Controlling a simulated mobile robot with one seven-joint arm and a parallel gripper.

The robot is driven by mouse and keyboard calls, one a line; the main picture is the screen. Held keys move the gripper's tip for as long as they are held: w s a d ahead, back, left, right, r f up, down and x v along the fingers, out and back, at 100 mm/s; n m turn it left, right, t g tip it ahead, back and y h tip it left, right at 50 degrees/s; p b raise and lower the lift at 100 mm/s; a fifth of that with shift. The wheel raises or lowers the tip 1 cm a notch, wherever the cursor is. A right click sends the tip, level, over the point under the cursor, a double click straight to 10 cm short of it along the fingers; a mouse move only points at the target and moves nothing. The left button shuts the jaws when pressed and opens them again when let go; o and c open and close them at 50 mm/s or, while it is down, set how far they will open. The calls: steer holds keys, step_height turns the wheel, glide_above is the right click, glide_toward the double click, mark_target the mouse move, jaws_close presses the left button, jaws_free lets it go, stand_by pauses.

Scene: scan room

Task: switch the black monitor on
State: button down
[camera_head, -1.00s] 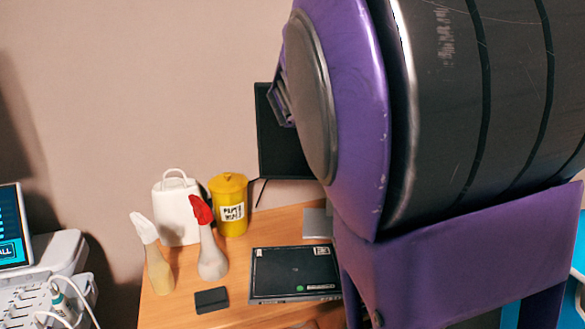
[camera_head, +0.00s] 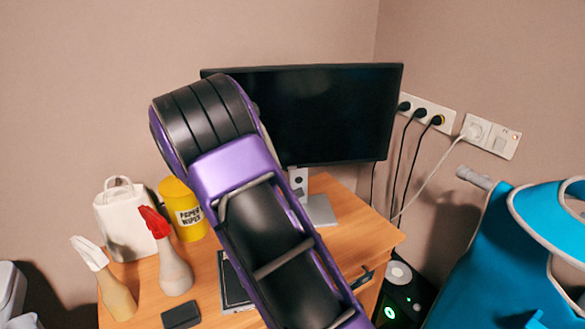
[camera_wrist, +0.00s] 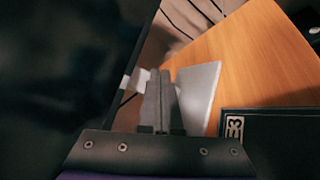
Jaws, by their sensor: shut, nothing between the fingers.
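The black monitor (camera_head: 330,115) stands on a silver stand (camera_head: 318,208) at the back of the wooden desk, and its screen is dark. My arm covers its left part in the head view. In the wrist view the dark panel (camera_wrist: 60,70) fills the left side, close to my gripper (camera_wrist: 160,75). The fingers are together and empty, in front of the grey stand base (camera_wrist: 203,90). I cannot tell if they touch the monitor. No power button is visible. The gripper is hidden behind my arm in the head view.
A white bag (camera_head: 122,225), a yellow wipes tub (camera_head: 184,210) and two spray bottles stand on the desk's left. A flat black device (camera_head: 232,285) lies partly under my arm's outline. Wall sockets (camera_head: 488,136) with cables are at the right, beside a blue chair-like item (camera_head: 495,270).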

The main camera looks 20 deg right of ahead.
mark_target(292, 168)
steer(key=w+d, duration=0.1)
steer(key=w, duration=0.7)
steer(key=shift+w+d, duration=0.25)
steer(key=shift+w, duration=0.1)
stand_by(1.1)
steer(key=shift+w, duration=0.1)
stand_by(0.8)
steer(key=shift+w+d, duration=0.1)
steer(key=shift+w, duration=0.2)
steer(key=shift+w+b, duration=0.4)
stand_by(0.6)
steer(key=shift+s, duration=0.15)
steer(key=shift+s+r+b, duration=0.1)
steer(key=shift+s+b, duration=0.35)
steer(key=shift+s, duration=0.2)
